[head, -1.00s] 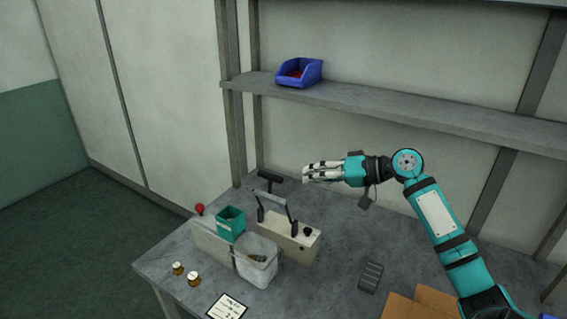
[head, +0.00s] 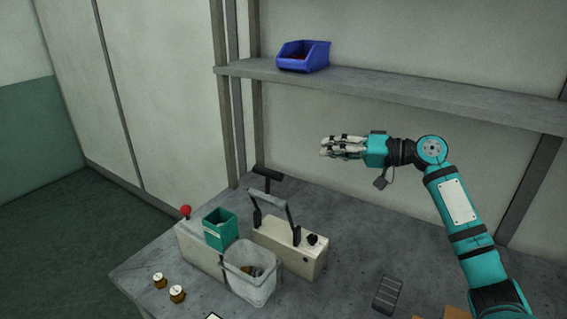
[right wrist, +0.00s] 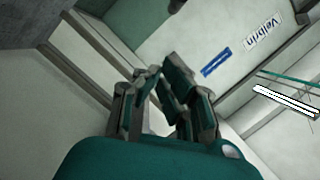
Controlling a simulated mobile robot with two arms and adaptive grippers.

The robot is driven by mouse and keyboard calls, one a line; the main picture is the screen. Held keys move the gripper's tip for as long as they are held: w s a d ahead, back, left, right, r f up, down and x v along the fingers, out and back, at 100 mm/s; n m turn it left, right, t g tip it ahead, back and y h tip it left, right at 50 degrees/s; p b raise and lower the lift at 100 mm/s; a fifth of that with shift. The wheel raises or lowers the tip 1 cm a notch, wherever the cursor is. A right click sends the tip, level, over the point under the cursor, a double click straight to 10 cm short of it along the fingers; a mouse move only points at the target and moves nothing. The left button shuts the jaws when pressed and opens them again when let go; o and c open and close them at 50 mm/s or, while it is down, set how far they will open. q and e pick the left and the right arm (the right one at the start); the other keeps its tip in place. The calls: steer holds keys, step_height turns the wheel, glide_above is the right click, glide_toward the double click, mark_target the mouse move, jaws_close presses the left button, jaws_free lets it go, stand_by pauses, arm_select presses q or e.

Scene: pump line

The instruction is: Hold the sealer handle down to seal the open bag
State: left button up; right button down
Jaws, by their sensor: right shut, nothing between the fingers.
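The sealer (head: 290,250) is a pale box on the bench with a black knob and a grey bar handle (head: 269,198) on black arms. The handle stands raised. The open bag (head: 250,287) is translucent, stands upright against the sealer's front and holds some small dark and brassy parts. My right gripper (head: 323,147) is shut and empty, in the air above and to the right of the handle, clear of it. Its fingers also show in the right wrist view (right wrist: 160,78), with neither sealer nor bag in sight there. My left gripper is not in view.
A green bin (head: 220,230) stands left of the bag, near a red knob (head: 185,211). Two brass pieces (head: 168,287) lie at the bench's front left. A blue bin (head: 303,56) sits on the shelf (head: 420,92) above. A dark slotted piece (head: 387,294) lies right.

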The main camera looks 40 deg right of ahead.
steer(key=p, duration=0.6)
glide_above(268, 185)
steer(key=d, duration=0.5)
steer(key=shift+f, duration=1.55)
steer(key=shift+w+a, duration=0.2)
steer(key=shift+w+f, duration=0.1)
